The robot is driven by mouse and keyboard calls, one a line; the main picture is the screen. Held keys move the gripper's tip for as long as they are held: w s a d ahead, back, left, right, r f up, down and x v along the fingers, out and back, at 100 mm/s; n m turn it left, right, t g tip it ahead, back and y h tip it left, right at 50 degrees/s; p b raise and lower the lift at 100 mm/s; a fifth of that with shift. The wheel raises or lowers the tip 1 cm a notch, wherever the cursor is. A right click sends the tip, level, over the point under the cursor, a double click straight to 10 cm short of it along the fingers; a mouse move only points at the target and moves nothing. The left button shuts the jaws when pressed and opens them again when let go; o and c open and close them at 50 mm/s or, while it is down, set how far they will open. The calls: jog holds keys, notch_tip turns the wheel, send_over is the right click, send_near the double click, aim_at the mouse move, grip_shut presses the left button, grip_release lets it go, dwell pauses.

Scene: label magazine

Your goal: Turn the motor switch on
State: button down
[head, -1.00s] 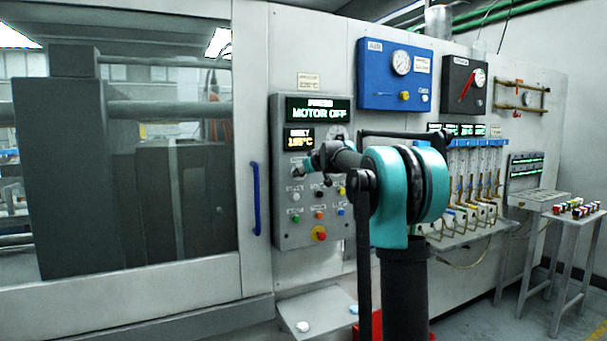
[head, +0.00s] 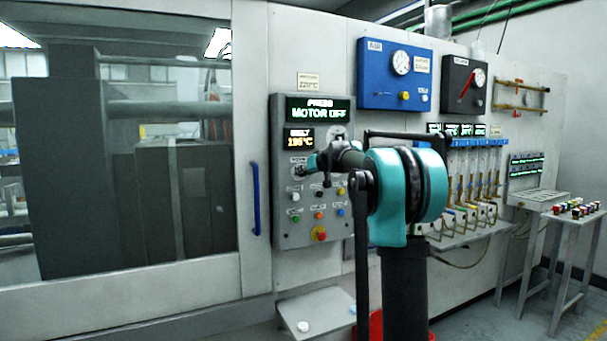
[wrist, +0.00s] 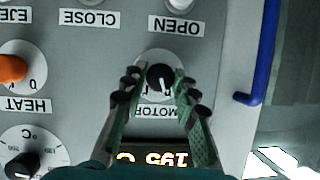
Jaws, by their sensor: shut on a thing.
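The motor switch (wrist: 160,77) is a round black knob with a white pointer mark on a pale round plate. Its MOTOR label (wrist: 158,111) shows upside down in the wrist view. My gripper (wrist: 157,82) is shut on the knob, with one fingertip at each side of it. In the head view my gripper (head: 307,168) is at the upper left of the control panel (head: 285,225), and it partly hides the switch. The panel's top display (head: 319,112) reads MOTOR OFF.
The HEAT switch (wrist: 12,68) with an orange knob and a temperature dial (wrist: 30,160) sit beside the motor switch. OPEN and CLOSE buttons are close by. A blue handle (head: 256,198) stands left of the panel. A red-and-yellow emergency stop (head: 320,233) is lower down.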

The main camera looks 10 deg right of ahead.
jog(key=m+y, duration=0.1)
jog(key=m, duration=0.1)
jog(key=m+y, duration=0.2)
jog(key=m, duration=0.1)
jog(key=m+y, duration=0.1)
jog(key=m, duration=0.1)
jog(key=shift+w+d+f+m+y, duration=0.1)
jog(key=shift+d+f+m+y, duration=0.1)
jog(key=shift+d+m+y, duration=0.15)
jog(key=shift+a, duration=0.1)
dwell(0.4)
jog(key=c, duration=1.2)
grip_release()
jog(key=shift+y, duration=0.25)
jog(key=v, duration=1.2)
